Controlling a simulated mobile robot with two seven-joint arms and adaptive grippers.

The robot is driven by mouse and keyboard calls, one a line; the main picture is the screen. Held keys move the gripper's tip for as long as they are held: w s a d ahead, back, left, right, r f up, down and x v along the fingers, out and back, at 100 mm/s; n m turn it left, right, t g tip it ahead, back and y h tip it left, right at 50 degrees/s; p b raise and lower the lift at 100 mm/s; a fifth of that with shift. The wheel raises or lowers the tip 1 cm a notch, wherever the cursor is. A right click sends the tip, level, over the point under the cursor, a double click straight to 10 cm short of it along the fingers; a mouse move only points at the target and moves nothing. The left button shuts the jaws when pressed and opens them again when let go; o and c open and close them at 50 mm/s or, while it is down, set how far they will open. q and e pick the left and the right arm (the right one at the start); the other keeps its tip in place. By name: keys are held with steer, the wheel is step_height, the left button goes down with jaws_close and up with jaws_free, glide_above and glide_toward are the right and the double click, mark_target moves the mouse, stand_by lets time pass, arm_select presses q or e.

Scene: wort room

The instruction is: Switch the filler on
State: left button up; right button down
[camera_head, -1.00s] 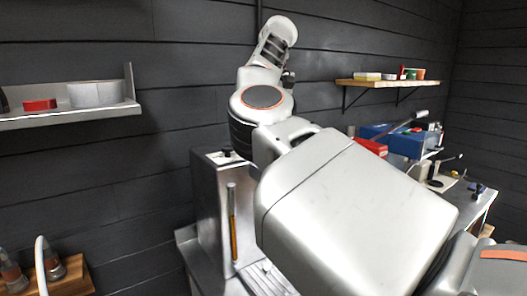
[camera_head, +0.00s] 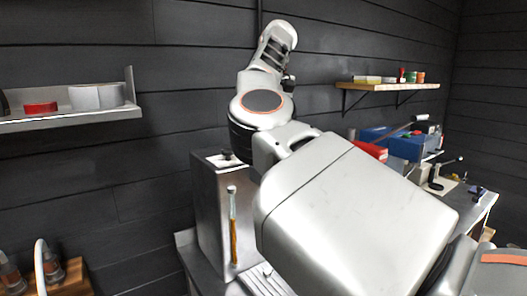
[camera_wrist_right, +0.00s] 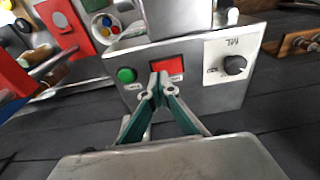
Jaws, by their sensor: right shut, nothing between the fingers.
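The filler's steel control panel (camera_wrist_right: 205,88) fills the middle of the right wrist view. It carries a green round button (camera_wrist_right: 126,75) at left, a red rectangle (camera_wrist_right: 168,67) in the middle and a black knob (camera_wrist_right: 234,65) under "ML" at right. My right gripper (camera_wrist_right: 159,77) is shut and empty, its tips in front of the panel between the green button and the red rectangle. I cannot tell whether they touch it. In the head view my right arm hides this gripper and panel. A steel cabinet (camera_head: 209,215) with an orange-filled tube (camera_head: 233,235) shows beside the arm. My left gripper is not in view.
A left wall shelf (camera_head: 75,117) holds a red item and pale rolls. A wooden shelf (camera_head: 393,86) with small items hangs at right. Below it, blue boxes (camera_head: 403,143) and tools crowd a bench. In the wrist view a red board (camera_wrist_right: 62,22) stands at upper left.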

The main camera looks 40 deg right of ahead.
steer(key=shift+f, duration=0.25)
stand_by(0.6)
steer(key=shift+f+b, duration=0.55)
steer(key=shift+f, duration=0.2)
stand_by(0.3)
step_height(320, 180, up, 3)
steer(key=p, duration=0.3)
steer(key=shift+f, duration=0.2)
steer(key=shift+r, duration=2.25)
steer(key=shift+f, duration=0.1)
